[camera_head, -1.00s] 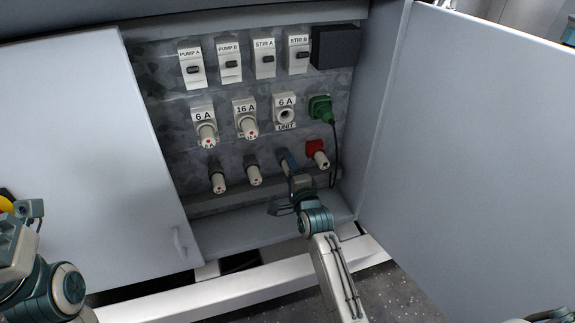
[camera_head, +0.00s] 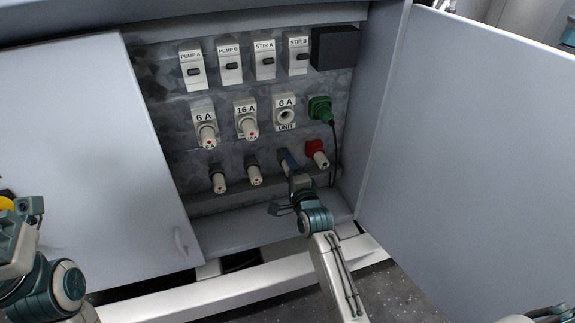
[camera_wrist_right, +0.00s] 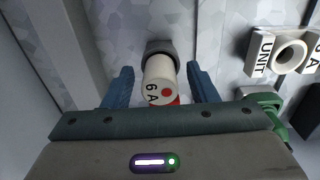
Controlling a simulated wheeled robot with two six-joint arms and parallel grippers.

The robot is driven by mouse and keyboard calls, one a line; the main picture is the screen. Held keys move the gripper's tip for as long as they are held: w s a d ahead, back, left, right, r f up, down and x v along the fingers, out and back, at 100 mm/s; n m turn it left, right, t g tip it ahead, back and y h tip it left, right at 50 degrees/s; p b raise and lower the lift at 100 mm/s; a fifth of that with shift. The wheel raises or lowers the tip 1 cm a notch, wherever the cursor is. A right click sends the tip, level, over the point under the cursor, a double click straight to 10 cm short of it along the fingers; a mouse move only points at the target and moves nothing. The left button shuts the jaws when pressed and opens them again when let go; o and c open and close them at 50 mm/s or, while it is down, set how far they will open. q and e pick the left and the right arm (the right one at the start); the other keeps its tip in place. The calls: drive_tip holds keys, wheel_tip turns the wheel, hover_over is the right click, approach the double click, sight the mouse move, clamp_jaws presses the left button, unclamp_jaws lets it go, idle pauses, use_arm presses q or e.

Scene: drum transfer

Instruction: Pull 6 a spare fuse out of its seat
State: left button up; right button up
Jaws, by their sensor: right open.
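In the right wrist view, a white spare fuse (camera_wrist_right: 158,84) marked 6 A with a red dot sits in its dark grey seat (camera_wrist_right: 160,47). My right gripper (camera_wrist_right: 160,78) is open, with one blue finger on each side of the fuse. Small gaps seem to show between fingers and fuse. In the head view, my right gripper (camera_head: 287,163) is at the lower row of the panel and hides this fuse. My left gripper (camera_head: 26,215) is at the left edge, away from the panel; its jaws are unclear.
Two more spare fuses (camera_head: 219,181) (camera_head: 254,175) stand to the left in the lower row. A red holder (camera_head: 315,149) is close on the right. Above are an empty 6 A UNIT socket (camera_head: 285,115) and a green plug (camera_head: 320,108) with a hanging cable. Cabinet doors flank both sides.

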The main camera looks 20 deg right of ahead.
drive_tip(key=shift+c, duration=0.4)
clamp_jaws()
drive_tip(key=s+p, duration=0.2)
drive_tip(key=s, duration=0.4)
idle(0.9)
drive_tip(key=shift+d, duration=0.1)
